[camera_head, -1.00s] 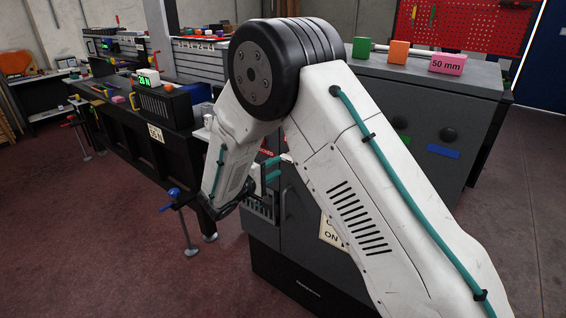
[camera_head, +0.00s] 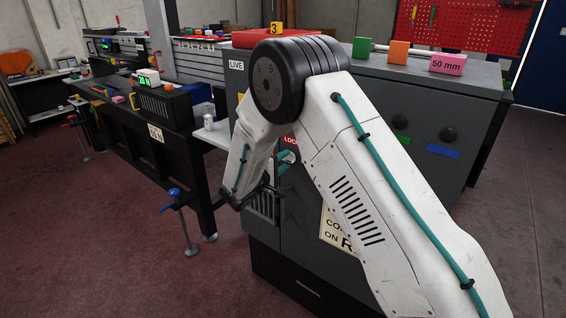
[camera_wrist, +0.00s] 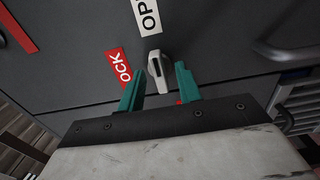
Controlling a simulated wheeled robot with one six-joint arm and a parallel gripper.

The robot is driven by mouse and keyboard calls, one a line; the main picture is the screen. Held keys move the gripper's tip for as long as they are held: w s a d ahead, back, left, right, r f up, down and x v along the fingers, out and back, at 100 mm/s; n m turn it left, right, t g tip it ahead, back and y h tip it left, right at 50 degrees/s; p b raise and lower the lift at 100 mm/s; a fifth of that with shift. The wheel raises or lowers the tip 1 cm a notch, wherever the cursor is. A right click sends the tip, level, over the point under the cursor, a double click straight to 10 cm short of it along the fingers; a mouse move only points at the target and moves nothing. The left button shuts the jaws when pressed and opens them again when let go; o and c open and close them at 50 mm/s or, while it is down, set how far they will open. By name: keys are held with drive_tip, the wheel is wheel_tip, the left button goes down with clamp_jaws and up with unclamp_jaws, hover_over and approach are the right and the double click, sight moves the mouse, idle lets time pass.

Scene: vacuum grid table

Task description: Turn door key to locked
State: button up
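The door key (camera_wrist: 157,70), a light grey knob with a dark slot, sticks out of the dark grey cabinet door (camera_wrist: 215,30) in the wrist view. Its length runs roughly toward the white label starting "OP" (camera_wrist: 146,16). A red label reading "OCK" (camera_wrist: 119,66), partly cut off, is to its left. My gripper (camera_wrist: 160,69) is open, with one teal finger on each side of the key. I cannot tell whether either finger touches it. In the head view my gripper (camera_head: 278,168) is at the cabinet front by the red label (camera_head: 291,141); my arm hides the key.
Coloured blocks, including a pink "50 mm" block (camera_head: 447,64), stand on the cabinet top. A red box (camera_head: 262,38) is at its back left. A dark workbench (camera_head: 140,128) with a blue-handled clamp (camera_head: 177,197) is left. Floor is free in front.

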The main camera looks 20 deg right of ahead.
clamp_jaws()
drive_tip(key=shift+n, duration=0.3)
drive_tip(key=n, duration=0.3)
drive_tip(key=shift+n, duration=0.3)
drive_tip(key=n, duration=1.3)
drive_tip(key=shift+n, duration=0.3)
unclamp_jaws()
